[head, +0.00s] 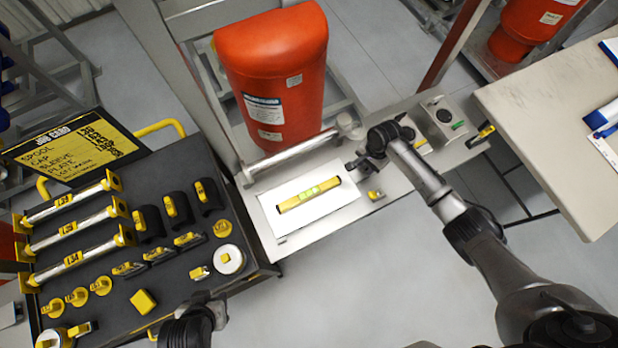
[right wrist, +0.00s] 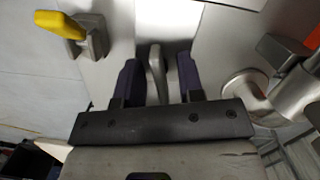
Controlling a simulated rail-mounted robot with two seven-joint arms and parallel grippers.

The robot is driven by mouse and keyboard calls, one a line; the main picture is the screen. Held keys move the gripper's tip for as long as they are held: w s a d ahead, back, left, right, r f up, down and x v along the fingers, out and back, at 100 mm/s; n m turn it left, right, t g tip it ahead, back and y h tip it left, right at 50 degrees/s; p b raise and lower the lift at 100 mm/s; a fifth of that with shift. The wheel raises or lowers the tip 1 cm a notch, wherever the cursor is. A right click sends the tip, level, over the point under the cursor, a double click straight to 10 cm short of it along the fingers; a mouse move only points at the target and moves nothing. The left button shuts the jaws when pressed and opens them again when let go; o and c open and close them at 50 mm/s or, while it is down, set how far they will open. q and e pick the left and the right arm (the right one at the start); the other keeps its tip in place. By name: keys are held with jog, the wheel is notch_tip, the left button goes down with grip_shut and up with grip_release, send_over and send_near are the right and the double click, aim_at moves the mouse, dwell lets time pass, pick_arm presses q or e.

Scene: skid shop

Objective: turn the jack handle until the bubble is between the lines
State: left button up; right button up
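A yellow spirit level (head: 309,195) with a green vial lies on a white plate (head: 276,222) on the bench beside the red tank. The bubble and its lines are too small to read. My right gripper (head: 364,163) is low over the bench, right of the level. In the right wrist view, a grey metal lever (right wrist: 156,72), apparently the jack handle, stands between the two dark fingers (right wrist: 158,82). Gaps show on both sides of it, so the fingers are around it but apart from it. My left gripper (head: 190,326) is at the bottom edge; its fingers are not clear.
A red tank (head: 275,75) stands behind the level. A black cart (head: 185,275) with labelled parts is left; a pale table (head: 560,120) is right.

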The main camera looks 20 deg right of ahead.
jog(key=shift+c, duration=0.5)
grip_shut()
jog(key=shift+r+n+p, duration=0.1)
jog(key=shift+n+p, duration=0.25)
jog(key=shift+n, duration=0.95)
jog(key=shift+n+p, duration=0.3)
jog(key=shift+n, duration=0.2)
